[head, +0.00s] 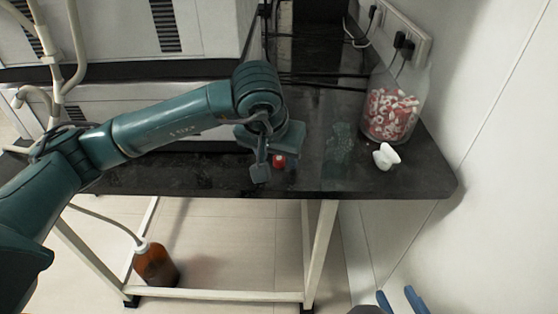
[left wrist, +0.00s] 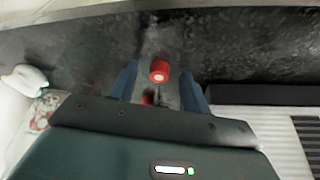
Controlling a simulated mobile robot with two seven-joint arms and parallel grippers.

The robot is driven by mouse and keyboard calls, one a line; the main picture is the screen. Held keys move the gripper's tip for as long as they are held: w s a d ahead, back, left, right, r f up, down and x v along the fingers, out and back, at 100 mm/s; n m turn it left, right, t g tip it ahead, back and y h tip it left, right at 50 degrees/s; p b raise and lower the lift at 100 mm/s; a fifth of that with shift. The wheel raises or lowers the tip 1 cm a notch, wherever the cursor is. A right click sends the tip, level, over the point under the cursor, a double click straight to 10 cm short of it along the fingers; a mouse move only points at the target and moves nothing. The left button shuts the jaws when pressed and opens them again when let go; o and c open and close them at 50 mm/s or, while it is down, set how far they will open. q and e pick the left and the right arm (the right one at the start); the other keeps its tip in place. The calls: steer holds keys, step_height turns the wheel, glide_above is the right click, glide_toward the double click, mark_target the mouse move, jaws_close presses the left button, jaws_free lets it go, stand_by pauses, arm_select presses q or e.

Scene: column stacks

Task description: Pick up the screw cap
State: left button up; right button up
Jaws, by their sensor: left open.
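The screw cap (head: 279,161) is small and red with a paler part, on the black bench top near its front edge. In the left wrist view the red cap (left wrist: 160,71) lies between the two blue fingers, apart from both. A second red patch shows just below it, partly hidden by my gripper body; I cannot tell what it is. My left gripper (head: 270,172) is open and empty, reaching down at the cap; its fingers (left wrist: 158,88) also show in the wrist view. My right gripper (head: 402,301) shows only its blue fingertips, spread apart, at the bottom edge of the head view.
A clear jar (head: 394,108) of red and white pieces stands at the bench's right. A white object (head: 386,156) lies in front of it. A large pale instrument (head: 150,110) fills the left back. A brown bottle (head: 156,264) stands below the bench. Bench space between cap and jar is clear.

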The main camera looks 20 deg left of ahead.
arm_select(q)
jaws_close()
stand_by(0.4)
steer(key=shift+r, duration=0.1)
